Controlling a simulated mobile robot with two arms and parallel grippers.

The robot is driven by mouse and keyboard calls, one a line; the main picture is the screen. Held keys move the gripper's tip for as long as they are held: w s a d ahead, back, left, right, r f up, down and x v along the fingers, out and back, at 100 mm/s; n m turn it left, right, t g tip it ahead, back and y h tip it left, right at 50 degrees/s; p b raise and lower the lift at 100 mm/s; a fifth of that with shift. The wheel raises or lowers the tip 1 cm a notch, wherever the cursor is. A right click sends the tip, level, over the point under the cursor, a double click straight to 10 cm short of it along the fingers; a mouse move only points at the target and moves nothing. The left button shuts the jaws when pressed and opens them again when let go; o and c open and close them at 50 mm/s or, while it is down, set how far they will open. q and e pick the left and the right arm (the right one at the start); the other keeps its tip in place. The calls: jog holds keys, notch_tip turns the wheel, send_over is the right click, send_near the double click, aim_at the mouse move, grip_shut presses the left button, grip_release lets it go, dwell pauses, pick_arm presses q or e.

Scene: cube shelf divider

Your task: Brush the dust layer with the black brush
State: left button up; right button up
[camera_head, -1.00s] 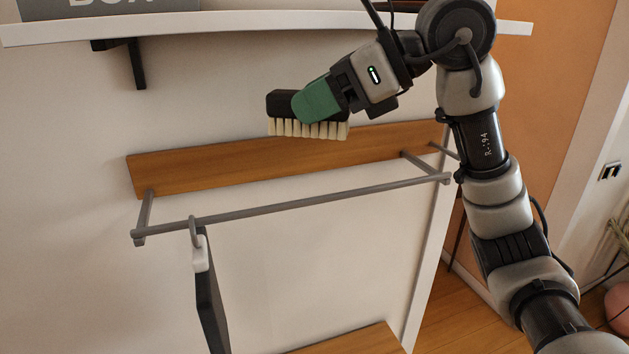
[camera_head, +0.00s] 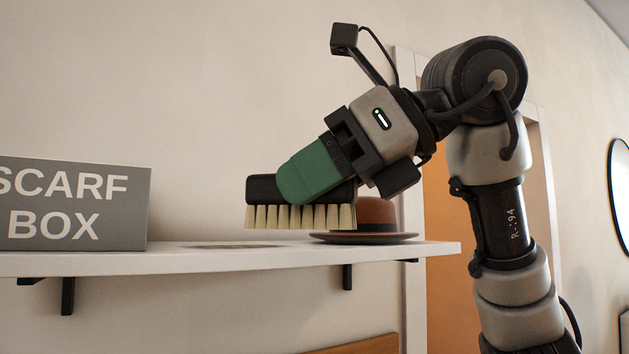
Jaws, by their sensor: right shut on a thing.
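The black brush (camera_head: 262,189) has a dark body and pale bristles that point down. My right gripper (camera_head: 308,177), with green finger pads, is shut on the brush body. It holds the brush above the white shelf (camera_head: 120,262), with the bristles apparently a little above the shelf top. A thin greyish-brown dust layer (camera_head: 235,246) lies on the shelf below the brush, seen nearly edge-on. My left gripper is not in view.
A grey box (camera_head: 75,203) lettered "SCARF BOX" stands on the shelf at the left. A brown hat (camera_head: 376,212) with a dark brim sits toward the right end, close behind the brush in the picture. The shelf between box and brush is clear apart from the dust.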

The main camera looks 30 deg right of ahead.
jog(key=w+p, duration=0.1)
jog(key=w, duration=0.4)
jog(key=w+p, duration=0.1)
jog(key=w, duration=0.4)
jog(key=w+f+p, duration=0.1)
jog(key=w+p, duration=0.1)
jog(key=w, duration=0.3)
jog(key=shift+w+a+f, duration=0.1)
jog(key=shift+w+a, duration=0.1)
jog(key=shift+a, duration=0.05)
jog(key=w, duration=0.6)
jog(key=shift+w+a+f, duration=0.15)
jog(key=shift+w+f, duration=0.05)
jog(key=shift+w, duration=1.4)
jog(key=shift+f+b, duration=0.45)
jog(key=shift+f, duration=0.25)
jog(key=shift+s, duration=0.1)
